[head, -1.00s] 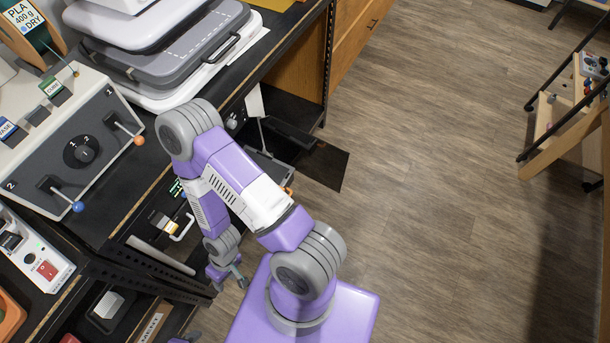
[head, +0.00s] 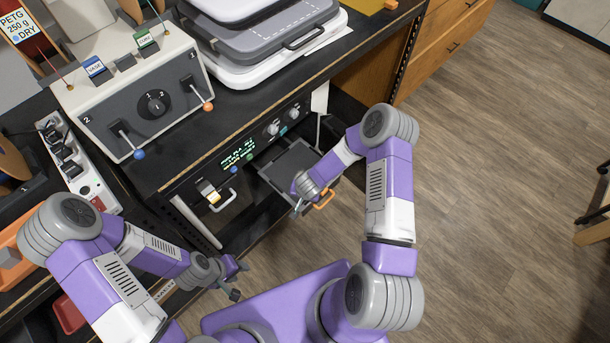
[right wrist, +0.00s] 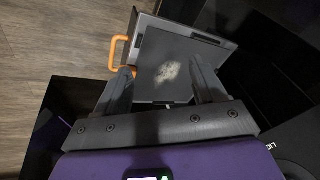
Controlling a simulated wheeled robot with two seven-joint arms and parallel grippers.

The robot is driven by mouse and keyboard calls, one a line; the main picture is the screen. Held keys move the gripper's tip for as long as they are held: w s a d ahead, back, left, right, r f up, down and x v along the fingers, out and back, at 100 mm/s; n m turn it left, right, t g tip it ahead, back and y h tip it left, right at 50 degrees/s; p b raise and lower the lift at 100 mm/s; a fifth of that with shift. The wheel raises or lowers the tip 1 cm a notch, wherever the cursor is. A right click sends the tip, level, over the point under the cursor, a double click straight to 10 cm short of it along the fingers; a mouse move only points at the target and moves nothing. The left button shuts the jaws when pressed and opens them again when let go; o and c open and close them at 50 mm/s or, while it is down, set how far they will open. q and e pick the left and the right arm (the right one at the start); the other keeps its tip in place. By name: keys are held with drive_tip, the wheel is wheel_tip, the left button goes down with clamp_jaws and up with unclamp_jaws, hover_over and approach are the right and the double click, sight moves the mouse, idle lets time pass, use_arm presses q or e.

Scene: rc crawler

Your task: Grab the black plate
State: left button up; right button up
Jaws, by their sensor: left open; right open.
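The black plate (head: 288,168) is a flat dark square at the opening of the machine under the bench, with an orange handle (head: 324,199) at its front. In the right wrist view the plate (right wrist: 160,45) has a pale patch in its middle, and the orange handle (right wrist: 115,54) is at its left. My right gripper (head: 298,208) is at the plate's front edge, partly hidden by its own wrist. In its wrist view the open fingers (right wrist: 162,66) overlap the plate, with nothing clamped between them. My left gripper (head: 238,278) is open and empty, lower left of the plate.
A control box with levers (head: 150,105) and a grey press (head: 270,45) stand on the black bench (head: 235,110). A white power strip (head: 80,165) is at the left. Open wooden floor (head: 500,200) lies to the right.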

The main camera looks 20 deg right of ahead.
drive_tip(key=w+d+f+m+g, duration=0.1)
drive_tip(key=d, duration=0.2)
drive_tip(key=w+d+f+m+g, duration=0.1)
drive_tip(key=w+d+m, duration=0.1)
drive_tip(key=d, duration=0.2)
drive_tip(key=w+d+f+m+g+b, duration=0.1)
drive_tip(key=d+m, duration=0.1)
drive_tip(key=d, duration=0.1)
drive_tip(key=shift+w+d+f+h, duration=0.1)
drive_tip(key=shift+w+d+h, duration=0.15)
drive_tip(key=shift+h, duration=0.15)
drive_tip(key=shift+d+f+m+g+y, duration=0.1)
drive_tip(key=shift+d+m+g+y, duration=0.2)
drive_tip(key=shift+m, duration=0.2)
wheel_tip(320, 180, down, 8)
drive_tip(key=b, duration=0.4)
drive_tip(key=shift+a+r, duration=0.15)
drive_tip(key=shift+r, duration=0.1)
drive_tip(key=shift+r, duration=0.1)
drive_tip(key=shift+c, duration=0.3)
drive_tip(key=c, duration=1.2)
drive_tip(key=shift+r, duration=0.1)
